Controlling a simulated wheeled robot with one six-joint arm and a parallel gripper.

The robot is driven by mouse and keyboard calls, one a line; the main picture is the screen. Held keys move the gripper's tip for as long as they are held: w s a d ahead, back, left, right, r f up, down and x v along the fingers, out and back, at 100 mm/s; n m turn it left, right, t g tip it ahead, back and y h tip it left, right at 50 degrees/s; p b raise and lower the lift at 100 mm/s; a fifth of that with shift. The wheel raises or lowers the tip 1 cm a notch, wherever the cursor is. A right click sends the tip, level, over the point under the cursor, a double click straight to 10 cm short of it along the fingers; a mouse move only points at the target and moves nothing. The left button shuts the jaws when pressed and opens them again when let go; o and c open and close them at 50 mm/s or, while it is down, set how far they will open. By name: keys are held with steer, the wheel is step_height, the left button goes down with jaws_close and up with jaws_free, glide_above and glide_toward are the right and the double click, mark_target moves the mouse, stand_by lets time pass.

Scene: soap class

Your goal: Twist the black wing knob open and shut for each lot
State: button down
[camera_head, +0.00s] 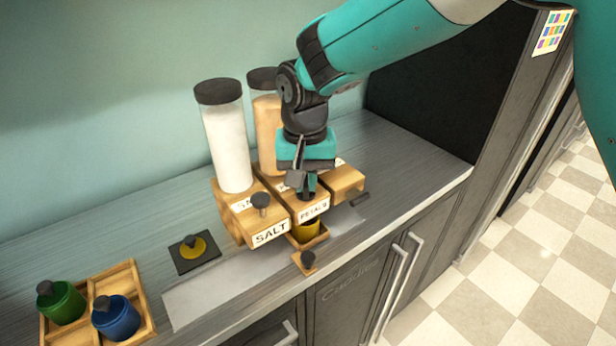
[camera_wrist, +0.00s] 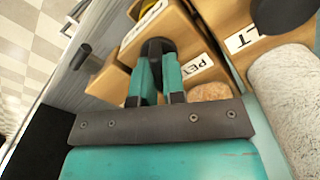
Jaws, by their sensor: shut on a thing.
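My gripper (camera_head: 305,190) points down at the wooden dispenser labelled PETALS (camera_head: 313,210). In the wrist view its teal fingers (camera_wrist: 160,75) are shut on a black wing knob (camera_wrist: 157,48) on that dispenser's wooden block. The fingers and wrist hide most of the knob in the head view. A yellow container (camera_head: 306,231) stands under the PETALS block in a wooden holder (camera_head: 318,240); a bit of yellow also shows in the wrist view (camera_wrist: 150,10). A second black knob (camera_head: 260,202) is on the block labelled SALT (camera_head: 270,234).
A clear jar of white grains (camera_head: 228,150) and a partly hidden tan-filled one (camera_head: 267,130) stand on the blocks. A yellow lid (camera_head: 193,246) lies on a dark mat (camera_head: 183,262). A tray (camera_head: 140,285) holds green (camera_head: 66,305) and blue (camera_head: 117,318) containers. Another wooden block (camera_head: 344,180) is at right.

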steer(key=n, duration=0.3)
steer(key=shift+r+n+p, duration=0.1)
steer(key=shift+n+p, duration=0.2)
steer(key=shift+p, duration=0.05)
steer(key=n, duration=0.3)
steer(key=shift+n, duration=0.3)
steer(key=n+p, duration=0.1)
steer(key=n, duration=0.5)
steer(key=shift+a, duration=0.1)
steer(key=shift+n, duration=0.3)
steer(key=c, duration=1.2)
jaws_free()
